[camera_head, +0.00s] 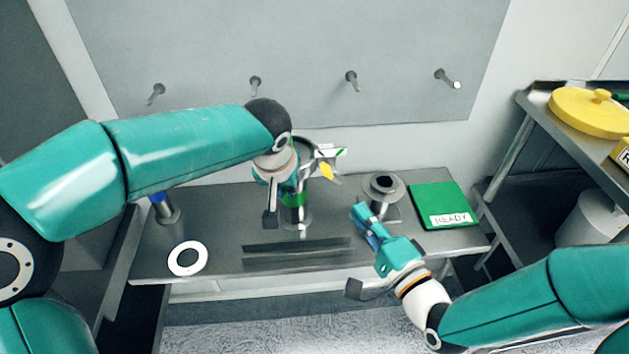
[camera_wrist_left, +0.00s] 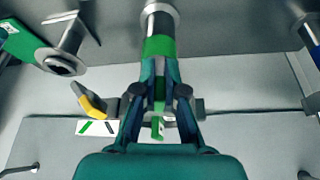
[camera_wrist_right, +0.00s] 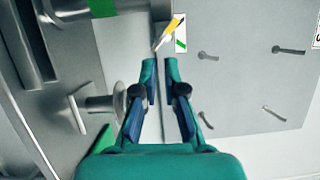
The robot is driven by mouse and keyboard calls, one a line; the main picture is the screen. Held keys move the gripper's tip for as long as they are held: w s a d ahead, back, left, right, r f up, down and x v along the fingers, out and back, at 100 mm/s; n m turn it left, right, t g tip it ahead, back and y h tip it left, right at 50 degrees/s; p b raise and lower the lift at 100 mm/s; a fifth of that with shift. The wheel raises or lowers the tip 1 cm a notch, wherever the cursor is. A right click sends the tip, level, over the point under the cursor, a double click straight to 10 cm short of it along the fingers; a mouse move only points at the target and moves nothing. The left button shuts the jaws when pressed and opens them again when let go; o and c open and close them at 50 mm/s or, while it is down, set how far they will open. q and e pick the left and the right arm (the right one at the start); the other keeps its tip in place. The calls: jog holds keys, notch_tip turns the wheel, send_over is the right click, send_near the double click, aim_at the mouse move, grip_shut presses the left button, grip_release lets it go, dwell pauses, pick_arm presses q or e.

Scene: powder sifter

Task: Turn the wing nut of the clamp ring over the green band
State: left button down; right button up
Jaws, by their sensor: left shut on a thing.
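The sifter's upright column carries a green band (camera_head: 292,199), seen also in the left wrist view (camera_wrist_left: 159,46). My left gripper (camera_wrist_left: 160,82) is at the column by the band, its fingers closed on a small part that looks like the wing nut (camera_wrist_left: 159,90) of the clamp ring. The fingers hide most of the nut and ring. A yellow-tipped lever (camera_head: 326,171) and a white plate with green marks (camera_head: 335,153) are beside the column; both show in the left wrist view. My right gripper (camera_wrist_right: 160,64) is open and empty, in front of a flanged grey pipe (camera_head: 384,187).
A green READY mat (camera_head: 438,203) lies right on the grey bench (camera_head: 220,225). A white ring (camera_head: 188,258) and a blue-topped post (camera_head: 163,207) are left. Dark slots cross the middle. Wall pegs (camera_head: 351,78) stick out behind. A yellow lid (camera_head: 590,110) sits on the right shelf.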

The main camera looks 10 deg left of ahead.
aim_at(332, 171)
jog(key=f+n, duration=0.1)
jog(key=d+f+n+g+h, duration=0.1)
jog(key=f+n+h, duration=0.1)
jog(key=shift+w+d+f+n+g, duration=0.15)
jog(key=shift+w+f+n+g, duration=0.1)
jog(key=shift+w+n+g, duration=0.05)
grip_shut()
notch_tip(332, 171, up, 9)
jog(key=d+n+t+h, duration=0.1)
jog(key=d+n+h, duration=0.1)
jog(key=n, duration=0.2)
jog(key=w+a+f, duration=0.4)
jog(key=w+a, duration=0.2)
jog(key=w, duration=0.2)
jog(key=shift+a, duration=0.2)
